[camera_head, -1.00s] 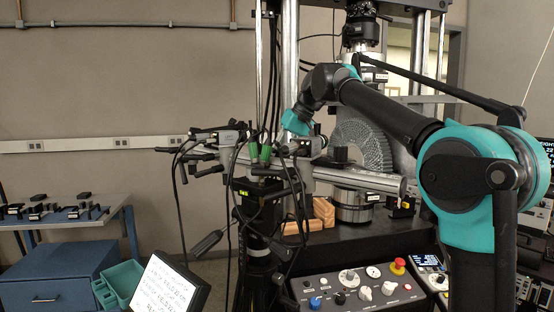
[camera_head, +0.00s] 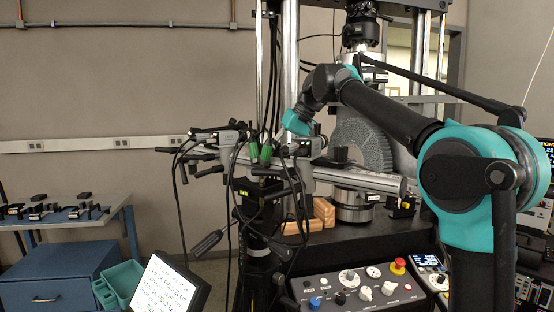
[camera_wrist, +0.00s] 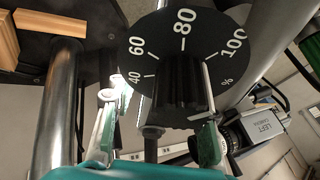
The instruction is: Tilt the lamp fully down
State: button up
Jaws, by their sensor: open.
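A round black dial (camera_wrist: 148,55) marked 40 to 100 % fills the upper middle of the wrist view, with a ribbed black knob (camera_wrist: 180,85) at its centre. My gripper (camera_wrist: 160,112) is open, its fingers spread below and to either side of the knob; contact cannot be told. In the head view the teal end of my arm (camera_head: 297,122) is above the camera rig, and the fingers are hidden there. I cannot tell surely which part is the lamp; a white glow (camera_head: 352,57) shows high in the test frame.
A silver horizontal tube (camera_head: 365,180) carries camera mounts and several hanging cables. A control panel (camera_head: 362,285) with a red knob stands below. A LEFT camera (camera_wrist: 258,130) is close at right in the wrist view. A metal post (camera_wrist: 57,105) is at left. A blue cabinet (camera_head: 60,275) stands far left.

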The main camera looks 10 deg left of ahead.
jog(key=v, duration=1.2)
dwell(1.2)
